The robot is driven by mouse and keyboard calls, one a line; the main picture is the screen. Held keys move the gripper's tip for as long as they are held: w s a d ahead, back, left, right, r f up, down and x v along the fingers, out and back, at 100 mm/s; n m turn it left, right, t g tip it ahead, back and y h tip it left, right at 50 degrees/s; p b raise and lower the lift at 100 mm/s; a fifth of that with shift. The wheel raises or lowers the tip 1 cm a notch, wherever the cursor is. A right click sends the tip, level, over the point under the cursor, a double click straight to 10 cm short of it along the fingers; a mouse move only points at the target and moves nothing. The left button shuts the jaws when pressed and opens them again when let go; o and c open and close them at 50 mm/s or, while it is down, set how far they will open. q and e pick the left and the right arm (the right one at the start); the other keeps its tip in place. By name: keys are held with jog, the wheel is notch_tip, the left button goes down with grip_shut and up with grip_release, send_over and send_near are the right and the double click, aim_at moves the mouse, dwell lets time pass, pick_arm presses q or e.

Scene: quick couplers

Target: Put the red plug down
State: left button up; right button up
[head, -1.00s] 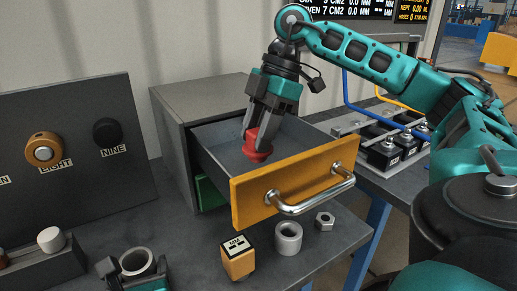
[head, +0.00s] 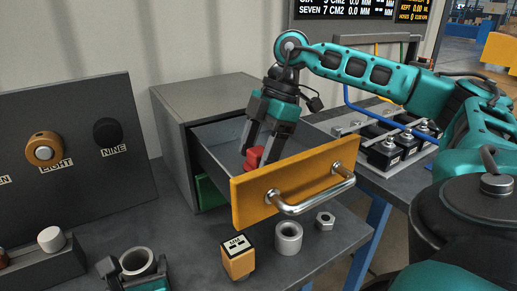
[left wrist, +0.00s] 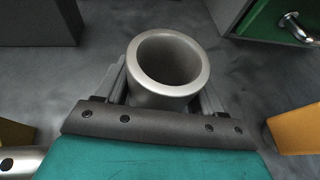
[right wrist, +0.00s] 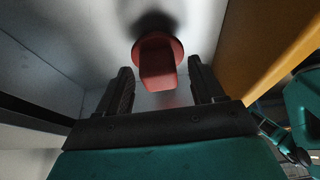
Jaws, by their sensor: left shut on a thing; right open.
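The red plug (head: 254,157) is inside the open drawer (head: 222,140), between my right gripper's fingers in the head view. In the right wrist view the red plug (right wrist: 157,62) shows a round flange and a narrower body, with the open fingers of my right gripper (right wrist: 158,88) apart on either side. I cannot tell whether its flange rests fully on the drawer floor. My right gripper (head: 262,147) reaches down into the drawer. My left gripper (left wrist: 165,85) is shut on a grey hollow cylinder (left wrist: 168,62), also at the bottom of the head view (head: 138,263).
The drawer has an orange front (head: 250,190) with a metal handle (head: 312,195). An orange block (head: 237,258), a grey ring (head: 288,238) and a nut (head: 325,221) stand on the table before it. A dark panel (head: 75,170) with round fittings stands left.

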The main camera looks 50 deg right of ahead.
pick_arm(q)
jog(key=shift+s+a+f, duration=0.1)
jog(key=shift+f, duration=0.35)
pick_arm(e)
jog(key=shift+r, duration=0.1)
jog(key=v, duration=1.2)
pick_arm(q)
jog(key=o, duration=1.5)
jog(key=shift+r, duration=0.35)
jog(key=v, duration=1.1)
jog(key=shift+s+a+r, duration=0.15)
jog(key=shift+s+r, duration=0.1)
jog(key=shift+s, duration=0.05)
jog(key=shift+s, duration=0.1)
